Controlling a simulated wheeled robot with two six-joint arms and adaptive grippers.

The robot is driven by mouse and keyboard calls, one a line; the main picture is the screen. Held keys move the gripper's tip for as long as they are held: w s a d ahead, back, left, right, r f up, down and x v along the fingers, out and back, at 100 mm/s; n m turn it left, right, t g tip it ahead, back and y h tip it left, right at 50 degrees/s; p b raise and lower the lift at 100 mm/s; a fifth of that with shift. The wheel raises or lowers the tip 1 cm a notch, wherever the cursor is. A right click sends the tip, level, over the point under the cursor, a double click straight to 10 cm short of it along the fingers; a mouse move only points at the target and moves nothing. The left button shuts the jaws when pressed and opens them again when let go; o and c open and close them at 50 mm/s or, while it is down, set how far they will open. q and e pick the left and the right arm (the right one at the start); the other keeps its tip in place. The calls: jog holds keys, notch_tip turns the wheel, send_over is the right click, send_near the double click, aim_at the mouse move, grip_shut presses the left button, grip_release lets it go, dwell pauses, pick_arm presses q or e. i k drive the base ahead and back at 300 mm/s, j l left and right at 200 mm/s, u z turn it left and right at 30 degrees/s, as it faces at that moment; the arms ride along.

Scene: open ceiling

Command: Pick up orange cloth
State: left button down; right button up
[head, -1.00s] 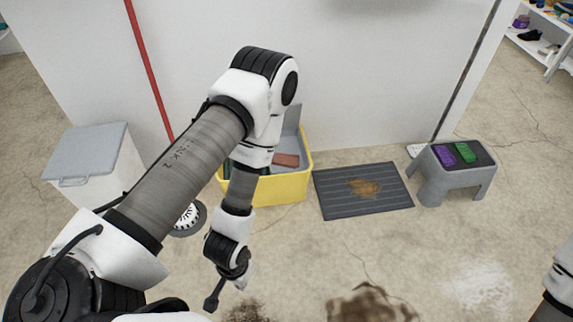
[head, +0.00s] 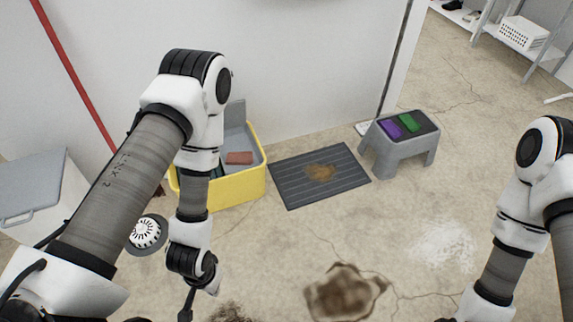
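A flat reddish-orange item (head: 239,158) lies inside the yellow bin (head: 235,188) by the wall; I cannot tell whether it is cloth. A purple folded item (head: 390,128) and a green one (head: 410,122) lie on the grey step stool (head: 397,157); no plainly orange cloth shows there. My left arm hangs in front of the bin and hides its left part. Its gripper (head: 187,303) points down at the bottom edge, apart from the bin, and its fingers are not clear. My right arm is at the right edge, with its gripper below the frame.
A dark ribbed mat (head: 290,185) with a brown stain (head: 320,172) lies between bin and stool. A grey-lidded white box (head: 35,185) stands at left. A brown dirty patch (head: 345,291) and a wet-looking patch (head: 445,243) mark the open floor.

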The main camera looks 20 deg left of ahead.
aim_at(245, 158)
jog(key=i+j+u, duration=0.15)
jog(key=i+u, duration=0.2)
jog(key=i, duration=0.4)
jog(key=i+u, duration=0.35)
jog(key=i, duration=0.4)
